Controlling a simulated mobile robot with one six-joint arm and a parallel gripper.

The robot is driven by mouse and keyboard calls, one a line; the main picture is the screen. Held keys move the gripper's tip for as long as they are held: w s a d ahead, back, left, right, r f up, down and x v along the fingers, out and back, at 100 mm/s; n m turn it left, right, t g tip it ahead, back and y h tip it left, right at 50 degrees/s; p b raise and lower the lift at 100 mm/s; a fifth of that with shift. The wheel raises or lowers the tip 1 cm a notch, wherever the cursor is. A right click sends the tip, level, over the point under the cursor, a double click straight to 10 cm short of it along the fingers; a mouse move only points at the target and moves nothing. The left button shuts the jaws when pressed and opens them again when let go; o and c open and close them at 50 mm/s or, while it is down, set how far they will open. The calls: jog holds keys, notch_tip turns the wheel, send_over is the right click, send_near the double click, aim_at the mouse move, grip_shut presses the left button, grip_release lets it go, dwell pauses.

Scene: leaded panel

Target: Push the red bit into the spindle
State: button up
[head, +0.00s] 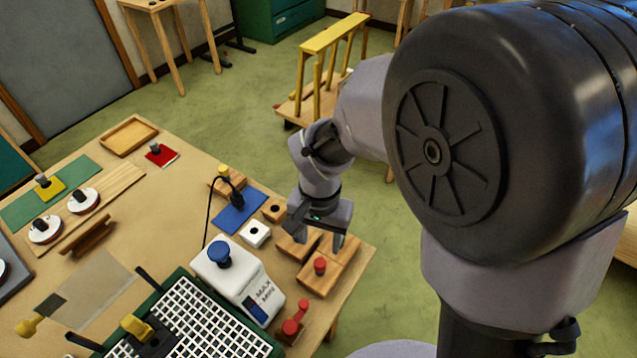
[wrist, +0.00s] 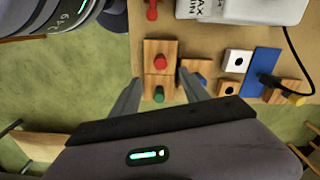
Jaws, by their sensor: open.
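A red bit (head: 319,266) stands upright in a wooden block (head: 325,280) at the table's right corner. In the wrist view the red bit (wrist: 160,62) sits beyond a green bit (wrist: 158,95), each in a wooden block. My gripper (head: 314,238) is open and empty above these blocks, pointing down. In the wrist view its fingers (wrist: 159,80) lie left and right of the bits, apart from them. The green bit is hidden in the head view. I cannot tell for sure which part is the spindle; a white and blue machine (head: 240,275) stands beside the blocks.
A white block with a dark hole (head: 255,234) and a wooden block with a hole (head: 274,209) stand near the gripper. A red piece (head: 295,319) lies beside the machine. A black cable (head: 208,205) runs behind it. The table edge is close on the right.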

aim_at(320, 263)
notch_tip(320, 263, down, 12)
jog(key=b, duration=0.3)
jog(key=shift+r, duration=0.2)
jog(key=shift+c, duration=0.4)
jog(key=shift+w, duration=0.1)
grip_shut()
